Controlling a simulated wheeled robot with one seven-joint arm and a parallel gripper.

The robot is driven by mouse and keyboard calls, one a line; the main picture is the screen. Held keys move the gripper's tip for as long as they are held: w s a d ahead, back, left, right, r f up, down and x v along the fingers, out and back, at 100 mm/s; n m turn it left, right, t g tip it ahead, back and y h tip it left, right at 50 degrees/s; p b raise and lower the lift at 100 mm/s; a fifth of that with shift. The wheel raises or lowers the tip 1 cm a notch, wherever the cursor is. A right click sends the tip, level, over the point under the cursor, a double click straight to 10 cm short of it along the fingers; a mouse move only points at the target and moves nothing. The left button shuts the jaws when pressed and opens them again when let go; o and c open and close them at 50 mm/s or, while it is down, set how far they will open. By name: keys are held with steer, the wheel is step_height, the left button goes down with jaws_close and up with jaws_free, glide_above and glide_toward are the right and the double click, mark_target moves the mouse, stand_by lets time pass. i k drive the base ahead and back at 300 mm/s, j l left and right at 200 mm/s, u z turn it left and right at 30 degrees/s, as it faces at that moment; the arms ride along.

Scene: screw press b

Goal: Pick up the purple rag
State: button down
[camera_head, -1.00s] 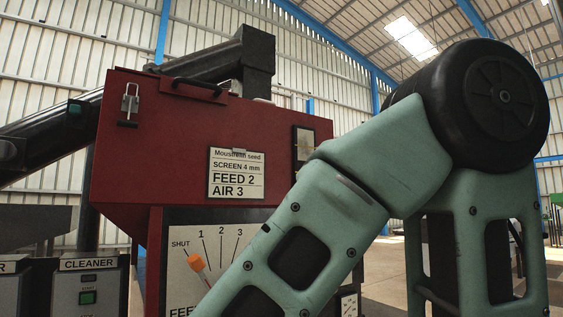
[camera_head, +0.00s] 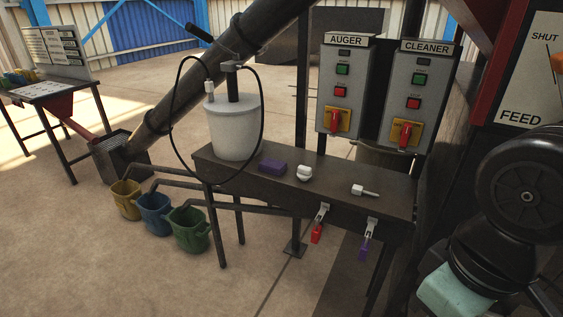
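A small purple folded block, which looks like the purple rag (camera_head: 272,167), lies flat on the dark bench (camera_head: 335,186). It sits just right of a white tub (camera_head: 234,130) and left of a small white knob-like item (camera_head: 304,173). Nothing covers it. A narrow purple item (camera_head: 366,246) also hangs from a clip at the bench's front edge; I cannot tell its material. My gripper is out of view; only links of my arm show at the lower right.
A white-handled tool (camera_head: 364,191) lies on the bench's right part. A red item (camera_head: 317,231) hangs in front. Black hose loops around the tub. AUGER (camera_head: 345,85) and CLEANER (camera_head: 418,98) boxes stand behind. Yellow, blue and green buckets (camera_head: 188,231) stand on the floor at left.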

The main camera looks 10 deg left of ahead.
mark_target(272, 167)
steer(key=i+j+u, duration=0.25)
steer(key=i+j, duration=0.45)
steer(key=i+j+u, duration=0.3)
steer(key=i+j, duration=0.45)
